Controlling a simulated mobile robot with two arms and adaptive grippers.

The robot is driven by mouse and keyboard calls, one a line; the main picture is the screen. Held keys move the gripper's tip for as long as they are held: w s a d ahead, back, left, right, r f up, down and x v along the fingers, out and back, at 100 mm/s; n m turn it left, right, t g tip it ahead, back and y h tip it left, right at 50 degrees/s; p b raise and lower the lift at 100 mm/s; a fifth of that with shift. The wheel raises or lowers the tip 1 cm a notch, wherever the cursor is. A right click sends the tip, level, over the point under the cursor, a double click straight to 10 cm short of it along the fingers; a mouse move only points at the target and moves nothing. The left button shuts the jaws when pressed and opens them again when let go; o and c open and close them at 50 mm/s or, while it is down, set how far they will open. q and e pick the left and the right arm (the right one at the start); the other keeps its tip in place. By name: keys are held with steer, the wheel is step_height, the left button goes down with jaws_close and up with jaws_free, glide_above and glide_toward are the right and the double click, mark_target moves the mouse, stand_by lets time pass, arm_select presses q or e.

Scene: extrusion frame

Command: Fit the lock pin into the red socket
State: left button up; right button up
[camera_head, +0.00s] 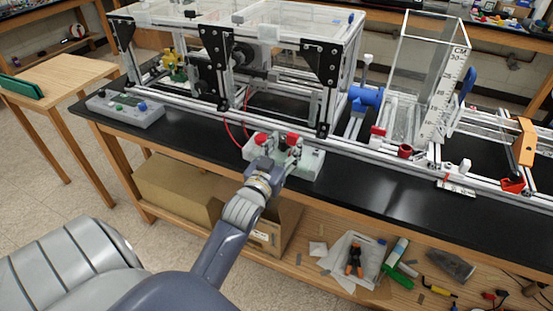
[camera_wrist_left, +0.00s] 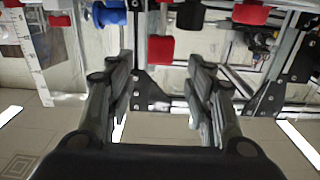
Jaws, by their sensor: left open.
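My left gripper (camera_head: 287,148) is open at the front edge of the bench, close to a pale block (camera_head: 308,162) with red parts (camera_head: 261,138) on it. In the left wrist view the open fingers (camera_wrist_left: 160,72) stand on either side of a red piece (camera_wrist_left: 160,50), with space on both sides of it. I cannot tell which piece is the lock pin. A red ring-shaped part (camera_head: 405,151), possibly the red socket, sits on the front rail to the right. My right gripper is not in view.
The aluminium frame (camera_head: 180,107) with black corner plates runs along the black bench (camera_head: 385,195). A clear box with a scale (camera_head: 432,85) and a blue part (camera_head: 366,96) stand to the right. A grey control box (camera_head: 125,109) is at the left. The bench front at right is clear.

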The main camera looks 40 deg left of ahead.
arm_select(q)
steer(key=v, duration=0.6)
steer(key=shift+s, duration=0.1)
stand_by(0.4)
steer(key=s+d+f+m+g+h, duration=0.1)
steer(key=s+d+f+g, duration=0.2)
steer(key=f, duration=1)
steer(key=s+d+f+m+g+h, duration=0.1)
steer(key=s+d+f+g+h, duration=0.15)
steer(key=f, duration=0.95)
steer(key=s+d+f+g, duration=0.2)
steer(key=d+f, duration=0.1)
steer(key=f, duration=1)
steer(key=s+d+f+m+g+h, duration=0.1)
steer(key=s+d+f+m+g, duration=0.2)
steer(key=s+f, duration=1)
steer(key=s+f+g, duration=0.3)
steer(key=s+f, duration=0.1)
steer(key=s, duration=0.6)
steer(key=s+f+g, duration=0.3)
steer(key=s+f, duration=0.1)
steer(key=s, duration=0.6)
steer(key=shift+s+f, duration=0.25)
steer(key=shift+a, duration=0.1)
